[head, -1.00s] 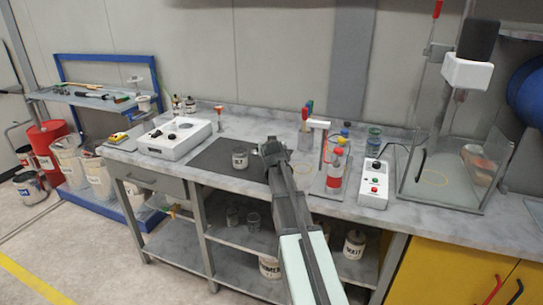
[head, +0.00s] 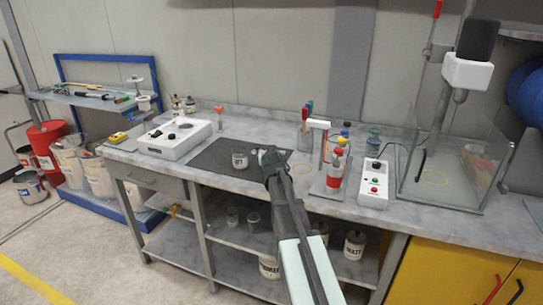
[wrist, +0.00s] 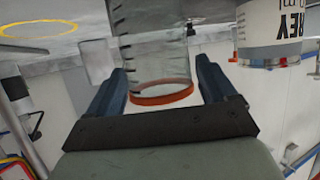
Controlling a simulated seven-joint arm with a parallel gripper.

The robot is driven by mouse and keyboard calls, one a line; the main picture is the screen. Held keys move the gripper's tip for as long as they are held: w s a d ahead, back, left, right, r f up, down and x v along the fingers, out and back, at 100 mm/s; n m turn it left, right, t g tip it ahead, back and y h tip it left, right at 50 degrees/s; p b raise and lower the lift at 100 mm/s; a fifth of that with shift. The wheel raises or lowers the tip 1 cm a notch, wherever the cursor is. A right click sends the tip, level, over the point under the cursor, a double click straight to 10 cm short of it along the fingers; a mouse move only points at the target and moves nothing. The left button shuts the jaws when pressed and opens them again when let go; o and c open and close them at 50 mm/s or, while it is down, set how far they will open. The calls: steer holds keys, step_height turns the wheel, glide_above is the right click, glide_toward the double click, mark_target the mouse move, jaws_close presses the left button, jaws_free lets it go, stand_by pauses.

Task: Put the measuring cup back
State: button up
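The measuring cup (wrist: 150,50) is a clear cylinder with dark graduation marks and an orange-red rim. In the wrist view it stands between the two fingers of my gripper (wrist: 165,82), its rim nearest the palm. The fingers lie close on both sides of it; whether they press on it is unclear. In the head view my gripper (head: 268,158) is over the right part of the dark mat (head: 215,160), with a pale bit of the cup (head: 263,152) showing at its tip. The cup's base is out of view.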

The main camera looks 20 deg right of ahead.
steer(key=shift+o, duration=0.3)
steer(key=shift+r, duration=0.1)
steer(key=shift+s+a+r, duration=0.1)
steer(key=shift+s+r, duration=0.05)
steer(key=shift+s, duration=0.05)
steer(key=v, duration=1.1)
steer(key=shift+s+a, duration=0.15)
steer(key=shift+s, duration=0.05)
